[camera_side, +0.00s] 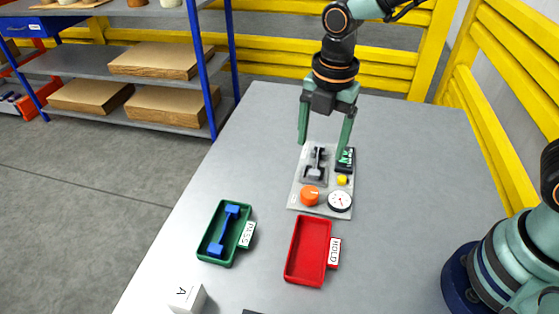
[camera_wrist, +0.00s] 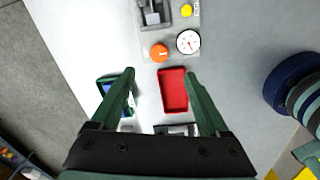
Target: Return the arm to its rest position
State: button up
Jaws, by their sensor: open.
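My gripper (camera_side: 325,128) points down above the far end of a grey control panel, its two green fingers apart with nothing between them. In the wrist view my gripper (camera_wrist: 160,82) is also open and empty, with the panel (camera_wrist: 170,49) ahead of the fingertips. The panel (camera_side: 297,192) carries a dark lever (camera_side: 316,165), an orange knob (camera_side: 309,196), a yellow button (camera_side: 341,180) and a white dial gauge (camera_side: 340,201). The right finger partly covers a dark labelled part (camera_side: 346,160) at the panel's edge.
A green tray (camera_side: 208,243) labelled PASS holds a blue dumbbell-shaped part (camera_side: 224,230). A red tray (camera_side: 307,250) labelled HOLD is empty.

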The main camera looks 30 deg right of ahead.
jog(key=s+d+r+m+t, duration=0.2)
jog(key=d+r+m, duration=0.3)
jog(key=m, duration=0.7)
jog(key=s+d+r+m+t, duration=0.3)
jog(key=d+m, duration=0.6)
jog(key=m, duration=0.3)
jog(key=shift+s+d+r, duration=0.25)
jog(key=shift+s+r, duration=0.45)
jog(key=shift+r, duration=0.2)
